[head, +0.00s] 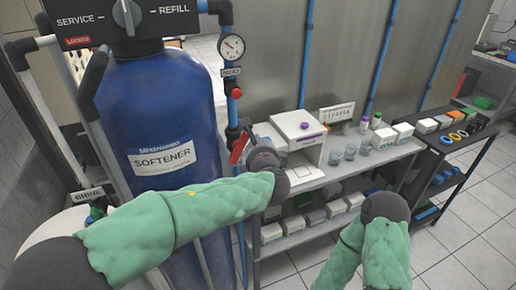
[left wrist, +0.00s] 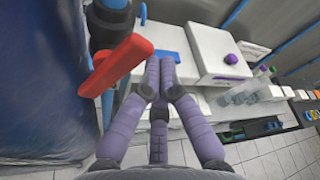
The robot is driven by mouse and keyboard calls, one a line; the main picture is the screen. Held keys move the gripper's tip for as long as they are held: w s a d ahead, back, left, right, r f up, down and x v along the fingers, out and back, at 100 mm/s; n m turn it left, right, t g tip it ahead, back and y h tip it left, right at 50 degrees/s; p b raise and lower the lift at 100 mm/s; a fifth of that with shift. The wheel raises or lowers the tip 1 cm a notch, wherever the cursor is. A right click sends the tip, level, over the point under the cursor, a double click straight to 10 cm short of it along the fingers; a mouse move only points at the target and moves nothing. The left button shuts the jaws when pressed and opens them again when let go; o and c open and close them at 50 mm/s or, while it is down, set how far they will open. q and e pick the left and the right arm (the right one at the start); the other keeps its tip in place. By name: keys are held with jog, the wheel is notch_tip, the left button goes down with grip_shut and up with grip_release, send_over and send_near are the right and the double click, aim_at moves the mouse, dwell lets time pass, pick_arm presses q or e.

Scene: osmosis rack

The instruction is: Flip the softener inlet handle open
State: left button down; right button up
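The softener inlet handle (head: 239,147) is a red lever on the blue pipe beside the blue softener tank (head: 165,110). In the left wrist view the red handle (left wrist: 116,66) slants up to the right, its free end close to the fingers. My left gripper (left wrist: 159,66) has its purple fingers drawn together with nothing visible between them, just right of the handle. Whether they touch it I cannot tell. In the head view my left gripper (head: 258,150) is beside the handle, partly hidden by its own wrist. My right gripper is out of view; only its arm shows.
A pressure gauge (head: 231,46) and a red knob (head: 236,93) are on the pipe above. A bench (head: 375,157) with a white device (head: 298,128), beakers and boxes stands right of the pipe. Tiled floor (head: 455,235) is clear at lower right.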

pick_arm(q)
jog(key=shift+s+a+r+b, duration=0.15)
jog(key=shift+a+r+b, duration=0.35)
jog(key=shift+a+r, duration=0.1)
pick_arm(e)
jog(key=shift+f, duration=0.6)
pick_arm(q)
jog(key=shift+s+a+r, duration=0.1)
jog(key=shift+a+r, duration=0.05)
jog(key=shift+a, duration=0.05)
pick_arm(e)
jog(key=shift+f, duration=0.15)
pick_arm(q)
jog(key=shift+d, duration=0.15)
